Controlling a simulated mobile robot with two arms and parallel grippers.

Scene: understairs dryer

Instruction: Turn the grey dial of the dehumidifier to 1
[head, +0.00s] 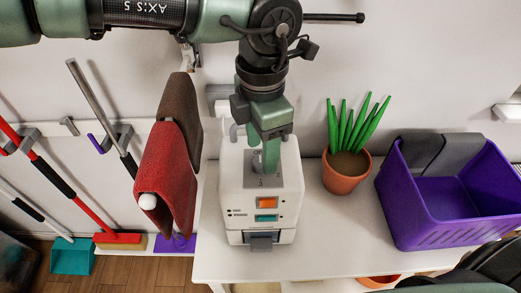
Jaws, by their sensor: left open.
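The dehumidifier (235,205) is a white box standing on the white table. Its sloped top carries a grey dial plate with small marks around it. The grey dial (255,164) is partly hidden by my gripper, and I cannot tell which mark it points to. Orange and teal buttons are on the front below the dial. My left gripper (270,160) reaches down from above, with its green fingers right at the dial. It is open; whether a finger touches the dial is unclear. My right gripper is not in view.
A potted plant (345,171) stands right of the dehumidifier, and a purple bin (440,215) with a grey cloth over its rim stands farther right. Red and brown cloths (166,165) hang close on the left. Brooms lean by the wall. The table front is clear.

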